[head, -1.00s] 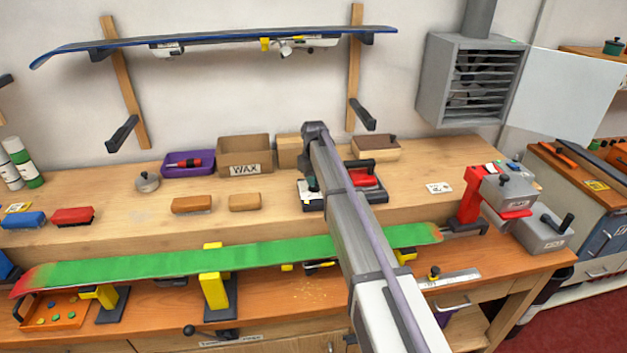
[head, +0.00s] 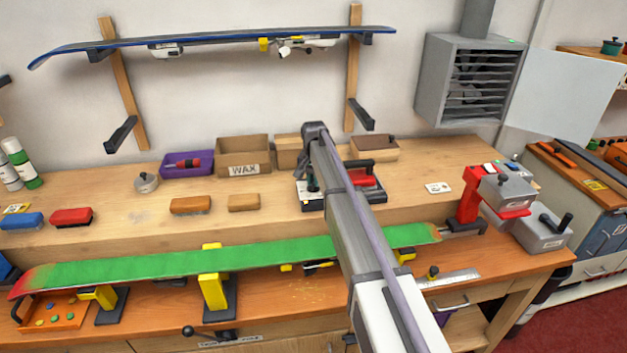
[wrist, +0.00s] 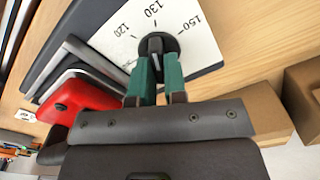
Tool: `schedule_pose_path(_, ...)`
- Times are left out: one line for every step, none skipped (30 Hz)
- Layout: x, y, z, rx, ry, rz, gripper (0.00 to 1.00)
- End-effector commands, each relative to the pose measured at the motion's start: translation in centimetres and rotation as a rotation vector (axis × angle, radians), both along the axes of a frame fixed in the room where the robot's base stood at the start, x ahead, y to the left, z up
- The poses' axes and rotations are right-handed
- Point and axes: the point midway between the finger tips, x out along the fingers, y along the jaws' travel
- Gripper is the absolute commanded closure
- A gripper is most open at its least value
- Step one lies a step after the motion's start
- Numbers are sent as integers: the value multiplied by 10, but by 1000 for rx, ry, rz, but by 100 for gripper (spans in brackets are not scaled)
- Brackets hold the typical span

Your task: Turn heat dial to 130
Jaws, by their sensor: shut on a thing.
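The heat dial (wrist: 172,46) is a black round knob on a white plate printed 120, 130 and 150, in the wrist view. My gripper (wrist: 160,62) has its two green fingers closed around the knob's raised grip. The 130 mark lies just beyond the knob, nearly in line with the grip; the exact pointer setting is hard to read. In the head view my gripper (head: 312,183) points down at the waxing iron's base, and my arm hides most of the dial. The iron's red body (head: 362,179) shows just right of my arm.
A cardboard box (head: 375,148) stands behind the iron. A green ski (head: 150,265) lies clamped along the front. Bench space right of the iron is mostly clear.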

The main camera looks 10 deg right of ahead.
Motion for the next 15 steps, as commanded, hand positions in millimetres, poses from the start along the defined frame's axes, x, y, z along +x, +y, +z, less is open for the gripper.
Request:
schedule_pose_path(0, 0, 0, 0, 0, -18, 100)
schedule_pose_path(0, 0, 0, 0, 0, -28, 100)
schedule_pose_path(0, 0, 0, 0, 0, -40, 100)
schedule_pose_path(0, 0, 0, 0, 0, -48, 100)
schedule_pose_path(0, 0, 0, 0, 0, -54, 100)
schedule_pose_path(0, 0, 0, 0, 0, -61, 100)
schedule_pose_path(-1, 0, 0, 0, 0, -65, 100)
schedule_pose_path(-1, 0, 0, 0, 0, -69, 100)
schedule_pose_path(0, 0, 0, 0, 0, -73, 100)
schedule_pose_path(0, 0, 0, 0, 0, -75, 100)
schedule_pose_path(0, 0, 0, 0, 0, -77, 100)
schedule_pose_path(-1, 0, 0, 0, 0, -78, 100)
schedule_pose_path(-1, 0, 0, 0, 0, -78, 100)
schedule_pose_path(-1, 0, 0, 0, 0, -78, 100)
schedule_pose_path(-1, 0, 0, 0, 0, -78, 100)
